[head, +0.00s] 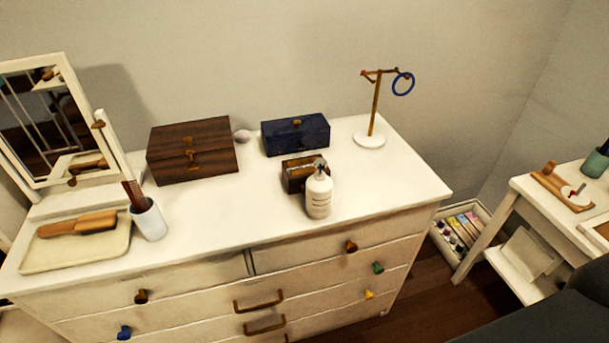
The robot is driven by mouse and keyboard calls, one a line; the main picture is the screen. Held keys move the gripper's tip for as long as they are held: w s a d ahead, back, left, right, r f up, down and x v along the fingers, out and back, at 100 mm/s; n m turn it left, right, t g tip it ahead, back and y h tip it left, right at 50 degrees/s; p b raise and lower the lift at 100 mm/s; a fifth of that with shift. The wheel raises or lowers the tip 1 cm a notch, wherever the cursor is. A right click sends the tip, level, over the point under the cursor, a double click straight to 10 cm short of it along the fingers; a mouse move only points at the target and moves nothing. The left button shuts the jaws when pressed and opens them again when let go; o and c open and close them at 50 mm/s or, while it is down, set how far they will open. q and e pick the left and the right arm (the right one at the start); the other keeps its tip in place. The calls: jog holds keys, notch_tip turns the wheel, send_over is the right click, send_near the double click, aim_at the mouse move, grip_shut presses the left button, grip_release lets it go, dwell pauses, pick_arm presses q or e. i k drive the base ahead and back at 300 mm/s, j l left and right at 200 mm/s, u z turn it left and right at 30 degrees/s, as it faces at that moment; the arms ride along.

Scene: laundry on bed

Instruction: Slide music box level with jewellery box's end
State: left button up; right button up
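A dark brown wooden box (192,150) with a brass-coloured clasp stands on the left half of the white dresser top. A dark blue box (296,135) with a small knob stands to its right, near the wall. A smaller brown box (294,175) stands in front of the blue box, partly hidden by a white pump bottle (319,195). None shows a label, so I cannot tell for sure which is the music box and which the jewellery box. Neither of my grippers is in view.
A pale egg-shaped thing (242,136) lies between the brown and blue boxes. A stand with a blue ring (403,84) is at the back right. A white cup (149,220), tray (80,257) and mirror (46,116) fill the left. The dresser's right front (400,190) is clear.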

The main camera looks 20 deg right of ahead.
aim_at(292, 181)
jog(key=i+j+z, duration=0.2)
jog(key=z, duration=0.15)
jog(key=i+j+z, duration=0.2)
jog(key=z, duration=0.2)
